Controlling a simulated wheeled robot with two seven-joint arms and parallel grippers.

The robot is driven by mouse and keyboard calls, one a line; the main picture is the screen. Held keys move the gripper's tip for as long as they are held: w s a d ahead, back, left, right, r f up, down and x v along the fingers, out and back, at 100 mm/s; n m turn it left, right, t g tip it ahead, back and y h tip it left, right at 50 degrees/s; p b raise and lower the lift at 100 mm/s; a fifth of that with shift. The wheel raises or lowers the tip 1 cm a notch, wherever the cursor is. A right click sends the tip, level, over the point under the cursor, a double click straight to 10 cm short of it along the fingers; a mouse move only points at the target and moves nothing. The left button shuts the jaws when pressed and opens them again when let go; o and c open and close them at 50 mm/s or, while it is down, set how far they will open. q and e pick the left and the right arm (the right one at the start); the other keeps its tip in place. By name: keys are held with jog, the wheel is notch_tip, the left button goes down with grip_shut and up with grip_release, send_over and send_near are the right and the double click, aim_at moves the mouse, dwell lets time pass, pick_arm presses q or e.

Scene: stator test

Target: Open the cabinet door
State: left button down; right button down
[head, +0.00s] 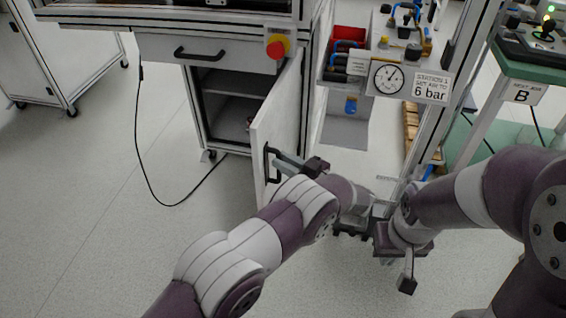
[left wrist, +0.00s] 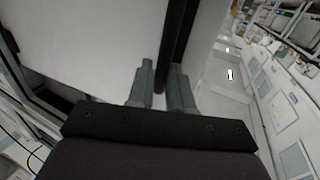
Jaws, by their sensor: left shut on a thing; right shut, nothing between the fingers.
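The cabinet (head: 225,105) stands at the upper centre of the head view. Its white door (head: 283,115) stands swung out from the front, and the dark shelf space inside shows. The door's black bar handle (head: 267,165) is on its outer face near the free edge. My left gripper (head: 279,160) is shut on this handle; in the left wrist view the dark handle (left wrist: 179,42) runs between the two grey fingers, beside the pale door face (left wrist: 90,45). My right gripper (head: 406,284) is shut and empty, pointing down over the floor, away from the door.
Above the door opening are a closed drawer (head: 205,50) and a red emergency button (head: 277,46). A tool station with a gauge (head: 387,77) stands to the right. A black cable (head: 150,190) lies on the floor at left. Floor in front is otherwise clear.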

pick_arm(q)
jog(key=shift+w+d+r, duration=0.2)
jog(key=shift+w+r, duration=0.25)
jog(key=shift+r, duration=0.05)
jog(key=c, duration=1.2)
grip_release()
jog(key=shift+c, duration=0.2)
jog(key=shift+o, duration=0.7)
jog(key=shift+w+f, duration=0.15)
jog(key=shift+f, duration=0.15)
jog(key=shift+f, duration=0.15)
jog(key=shift+s, duration=0.2)
